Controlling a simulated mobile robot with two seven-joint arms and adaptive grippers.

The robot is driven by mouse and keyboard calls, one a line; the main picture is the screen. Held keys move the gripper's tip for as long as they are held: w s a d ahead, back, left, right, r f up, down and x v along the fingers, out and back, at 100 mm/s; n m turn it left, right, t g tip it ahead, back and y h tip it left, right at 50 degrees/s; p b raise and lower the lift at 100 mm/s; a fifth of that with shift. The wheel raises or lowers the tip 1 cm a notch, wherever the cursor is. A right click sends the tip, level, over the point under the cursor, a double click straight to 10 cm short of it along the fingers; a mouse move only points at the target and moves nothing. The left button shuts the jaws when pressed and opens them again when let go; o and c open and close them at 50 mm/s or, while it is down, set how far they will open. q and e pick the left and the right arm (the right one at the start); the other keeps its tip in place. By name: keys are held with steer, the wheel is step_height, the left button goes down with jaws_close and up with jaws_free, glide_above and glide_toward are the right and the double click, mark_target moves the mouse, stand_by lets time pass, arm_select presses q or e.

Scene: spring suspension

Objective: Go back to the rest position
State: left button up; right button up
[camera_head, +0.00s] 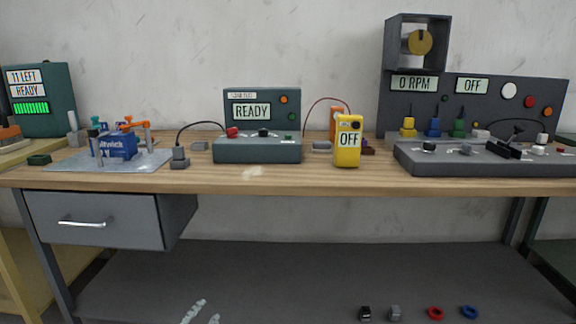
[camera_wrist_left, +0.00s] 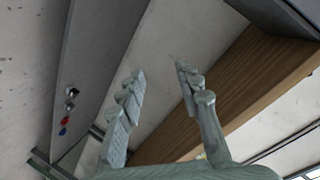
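My left gripper (camera_head: 206,312) shows only as two pale fingertips at the bottom edge of the head view, in front of the bench's lower shelf. In the left wrist view my left gripper (camera_wrist_left: 160,71) has its two ridged fingers apart, with nothing between them. It touches nothing that I can see. My right gripper is in neither view.
The wooden workbench (camera_head: 290,181) carries a green READY box (camera_head: 258,150), a yellow OFF meter (camera_head: 347,142), a blue device (camera_head: 116,145) on a plate and a grey console (camera_head: 480,160). A drawer (camera_head: 95,218) hangs at left. Several small parts lie on the lower shelf (camera_head: 280,275).

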arm_select(q)
steer(key=s+a+f+n+g+y, duration=0.2)
steer(key=s+a+f+n+g, duration=0.1)
steer(key=s+f, duration=0.65)
steer(key=s+a+f+n+g+y, duration=0.1)
steer(key=s+a+f+n+g, duration=0.2)
steer(key=s+f, duration=0.65)
steer(key=s+f+n+g, duration=0.1)
steer(key=s+f+g, duration=0.2)
steer(key=s, duration=0.6)
steer(key=s+f+n+g, duration=0.1)
steer(key=s+f+g, duration=0.2)
steer(key=s, duration=0.7)
steer(key=shift+s+a+f, duration=0.25)
steer(key=shift+a+f, duration=0.1)
steer(key=shift+f, duration=0.45)
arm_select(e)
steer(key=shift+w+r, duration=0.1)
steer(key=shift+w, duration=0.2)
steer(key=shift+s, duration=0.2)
arm_select(q)
steer(key=shift+w, duration=0.1)
